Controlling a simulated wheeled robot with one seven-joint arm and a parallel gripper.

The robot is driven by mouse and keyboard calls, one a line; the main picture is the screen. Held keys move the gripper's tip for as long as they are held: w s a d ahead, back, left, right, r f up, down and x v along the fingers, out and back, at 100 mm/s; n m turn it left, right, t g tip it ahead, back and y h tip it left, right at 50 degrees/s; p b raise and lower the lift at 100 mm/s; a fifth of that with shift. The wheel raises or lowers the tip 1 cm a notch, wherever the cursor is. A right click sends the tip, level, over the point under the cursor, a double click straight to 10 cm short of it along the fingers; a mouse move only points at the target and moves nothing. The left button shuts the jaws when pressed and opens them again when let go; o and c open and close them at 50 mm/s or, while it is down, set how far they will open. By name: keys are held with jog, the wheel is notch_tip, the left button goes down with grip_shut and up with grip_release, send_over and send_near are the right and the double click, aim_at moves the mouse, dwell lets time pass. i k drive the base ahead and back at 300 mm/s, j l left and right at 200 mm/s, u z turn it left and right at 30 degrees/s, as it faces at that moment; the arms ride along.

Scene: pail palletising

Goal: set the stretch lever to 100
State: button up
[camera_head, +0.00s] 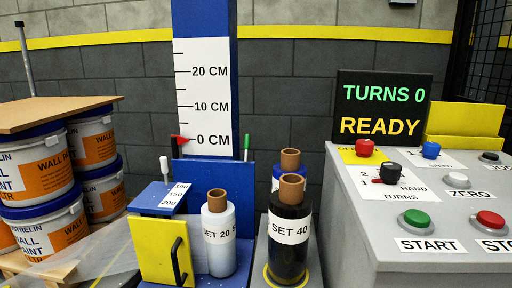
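The stretch lever (164,168) is a thin stem with a white knob, standing about upright at the far left of a white scale plate (160,198) marked 100, 150 and 200 from far to near. Its stem meets the plate near the far end, closest to the 100 mark. The exact notch is too small to tell. The plate lies on top of the blue film carriage (210,172), which has a yellow front panel (160,250) with a black handle (178,262). My gripper is not in view.
Film rolls labelled SET 20 (219,252) and SET 40 (289,255) stand right of the lever. Pails (40,180) stand stacked at left. A blue mast (204,20) rises behind. A control console (400,260) with buttons and a screen (384,108) reading TURNS 0, READY fills the right.

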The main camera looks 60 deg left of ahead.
aim_at(164, 163)
jog(key=u, duration=2.45)
